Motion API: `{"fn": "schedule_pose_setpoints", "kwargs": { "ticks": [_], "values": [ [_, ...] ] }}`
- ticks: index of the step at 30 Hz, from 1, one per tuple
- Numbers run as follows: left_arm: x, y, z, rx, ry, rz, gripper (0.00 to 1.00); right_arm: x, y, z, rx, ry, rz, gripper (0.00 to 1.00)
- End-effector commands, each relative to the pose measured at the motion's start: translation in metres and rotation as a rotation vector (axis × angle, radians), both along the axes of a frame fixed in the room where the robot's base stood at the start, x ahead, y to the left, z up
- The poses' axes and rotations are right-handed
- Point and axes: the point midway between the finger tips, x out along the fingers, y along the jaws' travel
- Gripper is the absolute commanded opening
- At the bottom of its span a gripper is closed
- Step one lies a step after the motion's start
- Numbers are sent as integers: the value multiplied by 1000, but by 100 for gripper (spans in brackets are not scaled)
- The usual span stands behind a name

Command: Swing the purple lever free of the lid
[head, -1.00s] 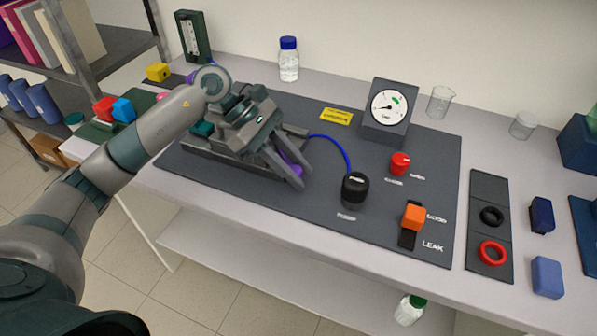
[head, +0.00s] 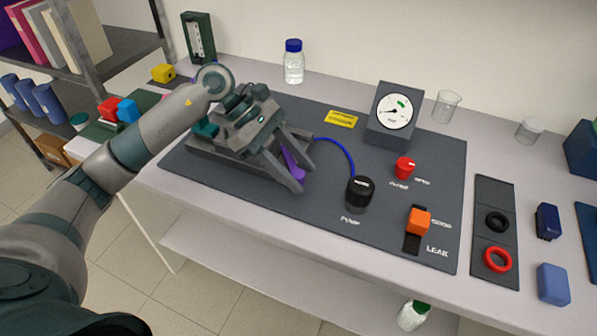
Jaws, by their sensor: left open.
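The purple lever (head: 293,166) shows as a slanted strip between the fingers of my left gripper (head: 305,177). The gripper is open, pointing down and right over the right end of the grey rig (head: 222,164). I cannot tell whether either finger touches the lever. My gripper and wrist hide most of the rig's top, including the lid and the lever's root. A teal part (head: 206,128) of the rig shows at its left end. My right gripper is out of view.
A blue tube (head: 340,150) runs from the rig to the black pump knob (head: 359,190). Right of it stand a gauge (head: 393,112), a red knob (head: 404,167) and an orange leak switch (head: 418,221). The dark mat (head: 330,210) is bare in front of the rig.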

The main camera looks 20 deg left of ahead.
Motion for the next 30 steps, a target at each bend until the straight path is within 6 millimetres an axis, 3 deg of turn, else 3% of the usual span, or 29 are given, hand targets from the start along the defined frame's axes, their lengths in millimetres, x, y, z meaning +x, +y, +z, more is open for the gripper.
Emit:
{"fn": "schedule_pose_setpoints", "kwargs": {
  "ticks": [5, 10, 15, 24, 30],
  "values": [
    [1, 15, 12, 1, -3, 3, 44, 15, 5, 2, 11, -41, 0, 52],
    [2, 36, 33, 2, -4, 4, 44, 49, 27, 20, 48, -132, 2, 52],
    [3, 61, 57, 1, -3, 4, 44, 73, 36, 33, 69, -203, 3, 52],
    [4, 102, 97, 0, 0, 4, 44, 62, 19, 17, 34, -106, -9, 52],
    [5, 116, 113, 0, 2, 2, 44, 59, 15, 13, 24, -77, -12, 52]
  ]
}}
